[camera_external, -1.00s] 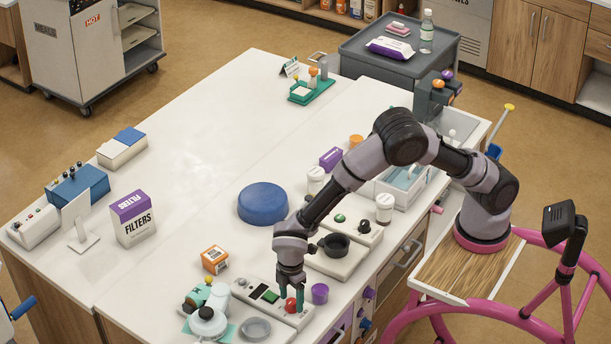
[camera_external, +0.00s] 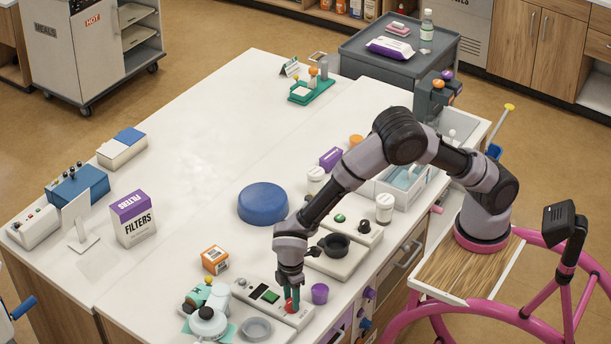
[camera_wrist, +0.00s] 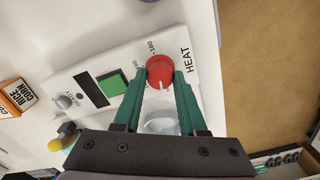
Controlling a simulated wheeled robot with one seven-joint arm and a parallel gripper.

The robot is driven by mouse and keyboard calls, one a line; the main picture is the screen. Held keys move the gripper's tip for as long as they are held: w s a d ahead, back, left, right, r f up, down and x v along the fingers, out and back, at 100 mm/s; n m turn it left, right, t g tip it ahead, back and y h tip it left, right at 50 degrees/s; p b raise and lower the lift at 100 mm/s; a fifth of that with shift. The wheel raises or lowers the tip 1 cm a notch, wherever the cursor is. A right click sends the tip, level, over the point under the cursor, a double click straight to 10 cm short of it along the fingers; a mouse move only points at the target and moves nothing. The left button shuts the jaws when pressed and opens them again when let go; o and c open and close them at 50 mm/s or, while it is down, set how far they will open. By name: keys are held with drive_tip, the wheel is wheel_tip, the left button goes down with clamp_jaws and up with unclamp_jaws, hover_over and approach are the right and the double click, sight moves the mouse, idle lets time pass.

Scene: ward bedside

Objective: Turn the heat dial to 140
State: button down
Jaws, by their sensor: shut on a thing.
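The heat dial (camera_wrist: 159,67) is a round red knob with a white pointer line, on a pale panel (camera_wrist: 205,88) marked HEAT. In the wrist view its pointer faces down, toward my wrist. Small scale numbers run round its upper side; one looks like 180, and I cannot make out 140. My gripper (camera_wrist: 161,76) has its two green fingers on either side of the dial, shut on it. In the external view my gripper (camera_external: 291,296) reaches straight down to the red dial, partly hiding it.
The panel also bears a green button (camera_wrist: 112,83) and a dark display (camera_wrist: 90,89). A purple cup (camera_external: 319,293) stands close beside it, a grey dish (camera_external: 256,329) on the other side. An orange box (camera_external: 214,259) lies behind. The counter's middle left is clear.

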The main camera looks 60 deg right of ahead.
drive_tip(key=m, duration=0.5)
drive_tip(key=shift+m, duration=2.4)
drive_tip(key=shift+c, duration=2.3)
unclamp_jaws()
wheel_tip(320, 180, up, 11)
drive_tip(key=shift+f, duration=0.1)
